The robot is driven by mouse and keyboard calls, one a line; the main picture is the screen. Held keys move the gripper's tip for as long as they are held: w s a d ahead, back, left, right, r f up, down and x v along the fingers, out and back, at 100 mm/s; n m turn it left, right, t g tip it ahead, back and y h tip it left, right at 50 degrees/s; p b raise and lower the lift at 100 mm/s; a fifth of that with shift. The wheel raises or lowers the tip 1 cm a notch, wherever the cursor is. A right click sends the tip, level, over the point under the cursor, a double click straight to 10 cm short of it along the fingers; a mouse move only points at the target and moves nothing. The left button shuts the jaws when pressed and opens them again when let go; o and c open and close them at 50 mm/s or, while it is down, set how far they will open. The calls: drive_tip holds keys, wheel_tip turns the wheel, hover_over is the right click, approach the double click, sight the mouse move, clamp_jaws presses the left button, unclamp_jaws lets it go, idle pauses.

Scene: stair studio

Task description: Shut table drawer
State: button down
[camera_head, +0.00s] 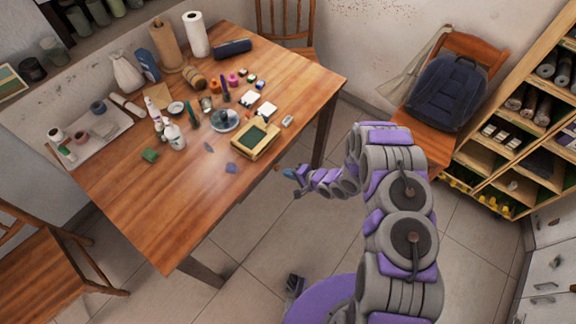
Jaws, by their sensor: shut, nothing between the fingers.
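The wooden table (115,205) fills the left and middle of the view, with many small things on its top. Its drawer cannot be made out; the table's side below the near right edge is mostly hidden from this high angle. My gripper (288,173) is shut and empty. It is just off the table's near right edge, below and right of the framed green tray. It is small in the view, and I cannot tell whether it touches the table.
A framed green tray (256,137), a plate (224,120) and several bottles and paints crowd the tabletop. A chair with a dark backpack (447,90) stands at right beside a shelf (520,135). Another chair (45,262) is at lower left.

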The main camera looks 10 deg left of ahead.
drive_tip(key=w+d+f+v, duration=0.1)
drive_tip(key=v, duration=0.9)
drive_tip(key=w+d+r+n+t+h+p, duration=0.1)
drive_tip(key=w+d+r+n+t+h, duration=0.1)
drive_tip(key=w+d+r+h, duration=0.65)
drive_tip(key=s+d+r+h, duration=0.2)
drive_tip(key=d+r, duration=0.6)
drive_tip(key=s+d+r+h, duration=0.1)
drive_tip(key=s+d+r, duration=0.2)
drive_tip(key=d+r, duration=0.55)
drive_tip(key=s+d+r+g+h, duration=0.1)
drive_tip(key=s+r+g, duration=0.1)
drive_tip(key=s+r, duration=0.55)
drive_tip(key=s+d+r+g+h, duration=0.1)
drive_tip(key=s+r+g, duration=0.3)
drive_tip(key=s, duration=0.7)
drive_tip(key=s+a+r+n+g+y, duration=0.1)
drive_tip(key=s+a+r, duration=0.2)
drive_tip(key=s, duration=0.6)
drive_tip(key=s+a+r+n+y, duration=0.1)
drive_tip(key=s+a+r+y, duration=0.1)
drive_tip(key=s, duration=0.7)
drive_tip(key=shift+a+r+g, duration=0.4)
drive_tip(key=shift+a+r, duration=0.05)
drive_tip(key=shift+a, duration=0.1)
